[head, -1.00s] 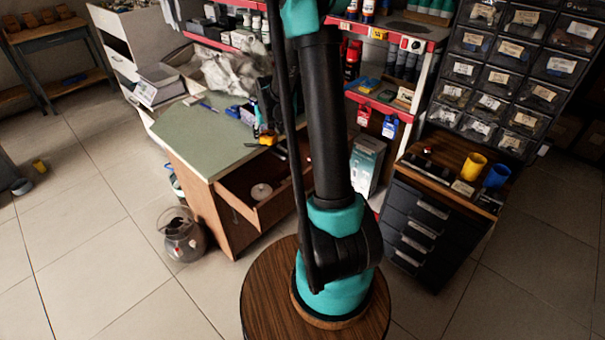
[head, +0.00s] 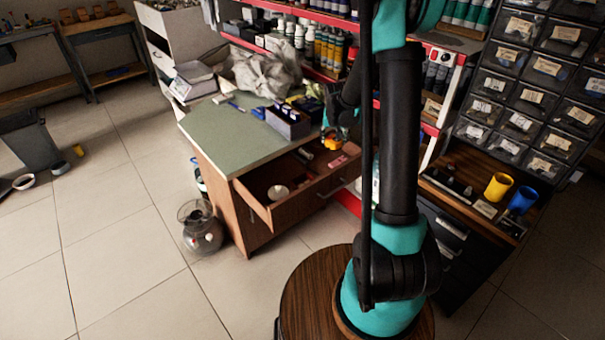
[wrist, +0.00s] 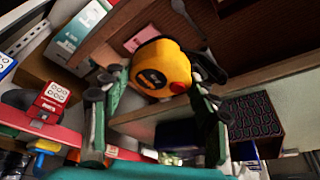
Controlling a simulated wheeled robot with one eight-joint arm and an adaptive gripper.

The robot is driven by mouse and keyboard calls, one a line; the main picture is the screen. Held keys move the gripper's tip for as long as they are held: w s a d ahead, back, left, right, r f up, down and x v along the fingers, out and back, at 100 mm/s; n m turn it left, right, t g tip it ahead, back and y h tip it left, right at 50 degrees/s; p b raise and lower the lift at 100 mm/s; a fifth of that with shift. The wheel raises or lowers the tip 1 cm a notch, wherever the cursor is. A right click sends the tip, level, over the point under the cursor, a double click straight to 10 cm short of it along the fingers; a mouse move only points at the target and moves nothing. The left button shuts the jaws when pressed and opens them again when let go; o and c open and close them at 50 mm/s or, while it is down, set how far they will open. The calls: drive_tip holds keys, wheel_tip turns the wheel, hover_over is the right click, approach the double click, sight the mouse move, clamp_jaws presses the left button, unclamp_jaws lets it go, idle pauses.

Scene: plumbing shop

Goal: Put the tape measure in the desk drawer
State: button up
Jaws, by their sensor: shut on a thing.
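The yellow tape measure (head: 332,142), with a dark face and a red spot, is between the fingers of my gripper (wrist: 158,88) in the wrist view, where the tape measure (wrist: 163,62) shows large. My gripper is shut on it. In the head view they hang over the right part of the open desk drawer (head: 262,208); the exact height above it is hard to judge. The drawer holds a pale round roll (head: 278,192), a pink item (head: 338,161) and a small dark item. My arm hides part of the drawer's right side.
The green desk top (head: 215,135) holds a dark box (head: 288,122) near its right edge and a crumpled bag (head: 265,70). A red shelf rack stands behind. A dark drawer cabinet with yellow (head: 498,186) and blue (head: 523,200) cups is at right.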

sight(329, 138)
drive_tip(key=w+f+m, duration=0.1)
drive_tip(key=w, duration=0.1)
drive_tip(key=w+a+f+m+h, duration=0.1)
drive_tip(key=w+m, duration=0.1)
drive_tip(key=shift+a+f+m, duration=0.2)
drive_tip(key=shift+m, duration=0.1)
wheel_tip(329, 138, down, 14)
drive_tip(key=shift+w+r, duration=0.1)
drive_tip(key=w+a, duration=0.2)
drive_tip(key=w, duration=0.1)
drive_tip(key=shift+a+h, duration=0.15)
drive_tip(key=shift+h, duration=0.15)
drive_tip(key=shift+w+a+f, duration=0.1)
drive_tip(key=shift+w+f, duration=0.05)
drive_tip(key=shift+f, duration=0.45)
drive_tip(key=shift+f, duration=0.15)
drive_tip(key=o, duration=1.1)
drive_tip(key=shift+o, duration=0.2)
